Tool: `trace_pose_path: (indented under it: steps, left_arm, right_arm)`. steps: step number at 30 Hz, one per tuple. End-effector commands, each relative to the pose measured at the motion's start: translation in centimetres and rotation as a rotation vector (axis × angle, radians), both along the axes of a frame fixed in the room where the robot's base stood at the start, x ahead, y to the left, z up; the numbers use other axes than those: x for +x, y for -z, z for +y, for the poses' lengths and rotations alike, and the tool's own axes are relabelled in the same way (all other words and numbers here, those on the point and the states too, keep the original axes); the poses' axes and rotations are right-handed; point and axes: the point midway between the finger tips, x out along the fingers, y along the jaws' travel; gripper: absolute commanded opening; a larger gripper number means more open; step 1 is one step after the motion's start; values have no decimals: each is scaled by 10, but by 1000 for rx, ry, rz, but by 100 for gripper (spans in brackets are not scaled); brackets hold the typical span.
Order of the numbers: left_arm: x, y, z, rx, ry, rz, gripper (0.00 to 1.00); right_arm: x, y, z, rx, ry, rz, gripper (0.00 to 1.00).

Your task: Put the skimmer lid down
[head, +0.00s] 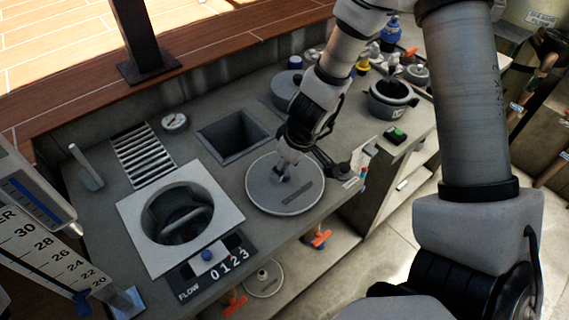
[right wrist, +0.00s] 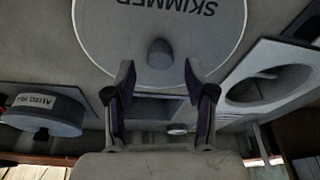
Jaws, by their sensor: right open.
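The skimmer lid (head: 262,196) is a round grey disc with a knob, lying flat on the counter near its front edge. In the right wrist view the lid (right wrist: 205,38) shows the word SKIMMER, and its dark knob (right wrist: 160,53) is in front of the fingers. My right gripper (head: 286,168) is just over the lid in the head view. In the right wrist view its two fingers (right wrist: 158,82) are apart, either side of the knob's near end, with nothing clamped between them. My left gripper is not in view.
Left of the lid is a pale square frame (head: 132,212) around a round opening with a basket handle inside. Behind the lid is a square hole (head: 232,136). A flow counter (head: 212,268) sits at the front edge. A dark pot (head: 391,98) and several bottles stand to the right.

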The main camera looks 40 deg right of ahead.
Motion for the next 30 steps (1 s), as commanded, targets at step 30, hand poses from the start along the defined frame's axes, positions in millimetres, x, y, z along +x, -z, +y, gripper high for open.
trace_pose_path:
  steps: [30]
  left_arm:
    - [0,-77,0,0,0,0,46]
  right_arm:
    - [-22,-85,-6,0,0,0,54]
